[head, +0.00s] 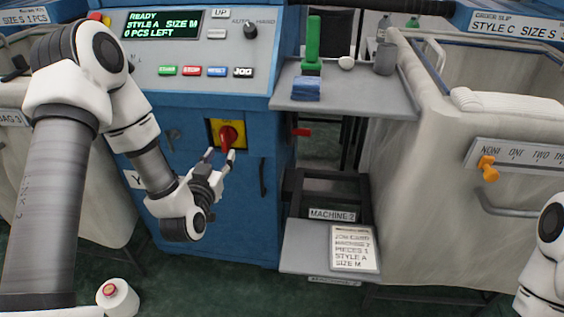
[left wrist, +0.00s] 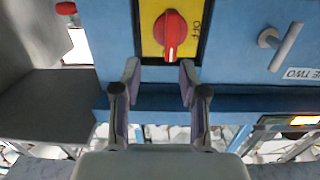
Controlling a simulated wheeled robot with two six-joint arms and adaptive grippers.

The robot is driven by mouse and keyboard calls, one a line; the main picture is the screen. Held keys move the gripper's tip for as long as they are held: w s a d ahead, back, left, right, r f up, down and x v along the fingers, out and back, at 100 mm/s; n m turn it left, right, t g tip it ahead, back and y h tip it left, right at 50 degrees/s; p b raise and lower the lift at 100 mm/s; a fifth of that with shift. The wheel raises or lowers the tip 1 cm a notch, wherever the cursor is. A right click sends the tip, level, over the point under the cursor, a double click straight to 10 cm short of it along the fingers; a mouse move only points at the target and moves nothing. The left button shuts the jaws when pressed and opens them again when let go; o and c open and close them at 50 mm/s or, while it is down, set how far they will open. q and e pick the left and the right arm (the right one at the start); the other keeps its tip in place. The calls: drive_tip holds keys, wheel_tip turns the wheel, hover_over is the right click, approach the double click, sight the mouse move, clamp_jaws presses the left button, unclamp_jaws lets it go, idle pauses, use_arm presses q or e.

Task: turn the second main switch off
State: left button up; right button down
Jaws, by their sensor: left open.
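The main switch is a red rotary knob (head: 229,136) on a yellow plate (head: 214,126), set in the blue front of the machine below its control panel. In the left wrist view the knob (left wrist: 170,34) has its handle upright in the picture, its white mark toward my fingers. The word OFF is on the yellow plate (left wrist: 150,48), right of the knob. My left gripper (head: 220,155) is open and empty just in front of and below the knob; its fingers (left wrist: 160,72) are spread and do not appear to grip it. Only part of my right arm shows; its gripper is outside the view.
The control panel (head: 165,50) with its display and buttons is above the switch. A grey shelf (head: 390,97) with a green item (head: 312,45) juts out at right. A MACHINE 2 label (head: 332,214) sits above a lower tray with a card (head: 353,248).

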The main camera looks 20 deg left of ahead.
sight(223, 139)
use_arm(q)
drive_tip(key=shift+n, duration=0.3)
drive_tip(key=x, duration=0.2)
drive_tip(key=a+b+x, duration=0.1)
drive_tip(key=x, duration=0.5)
drive_tip(key=shift+a+r, duration=0.25)
drive_tip(key=shift+r, duration=0.05)
clamp_jaws()
